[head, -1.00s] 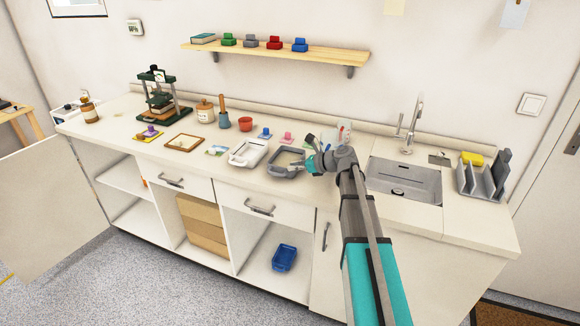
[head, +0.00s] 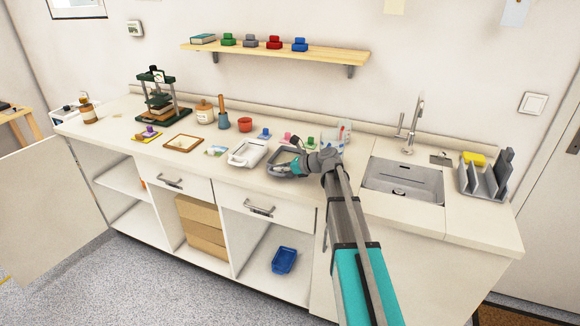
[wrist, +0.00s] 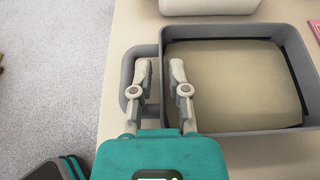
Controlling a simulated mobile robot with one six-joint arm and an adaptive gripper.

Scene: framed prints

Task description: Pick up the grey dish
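The grey dish (head: 271,163) sits on the counter to the right of a white dish, partly hidden by my gripper in the head view. In the wrist view the grey dish (wrist: 228,30) shows a raised rim, a beige inside and a loop handle on its left side. My gripper (wrist: 160,68) is open, with its fingers apart on either side of the dish's left wall. The left finger is over the handle loop and the right finger is over the inside. Whether the fingers touch the dish cannot be told. My gripper also shows in the head view (head: 296,166).
The white dish (head: 247,153) stands close on the left. Small pink (head: 287,138) and blue (head: 264,133) items lie behind. The sink (head: 403,183) is to the right, with a rack (head: 483,180) beyond it. A shelf (head: 275,52) hangs above. A blue dish (head: 284,260) is below.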

